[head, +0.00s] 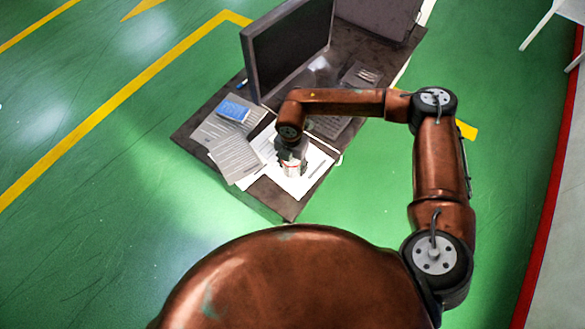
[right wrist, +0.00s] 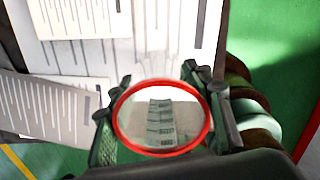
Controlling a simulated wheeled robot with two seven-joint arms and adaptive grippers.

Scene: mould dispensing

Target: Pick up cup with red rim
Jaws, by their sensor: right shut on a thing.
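The cup with the red rim (right wrist: 161,150) is in the right wrist view, seen from above into its opening, with a ridged pale pattern inside. In the head view the cup (head: 292,169) shows as a small white shape with a red line, over papers at the table's near end. My right gripper (right wrist: 157,112) has a finger on each side of the cup and is shut on it. In the head view my right gripper (head: 290,153) is at the cup from above and hides part of it. I cannot tell whether the cup touches the papers. My left gripper is not in view.
The dark table (head: 190,137) bears a monitor (head: 290,45), printed papers (head: 235,160) and a blue item (head: 234,110). My right forearm passes over the table beside the monitor. Green floor (head: 120,160) around the table is clear. A white chair-like frame (head: 540,22) stands at the upper right.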

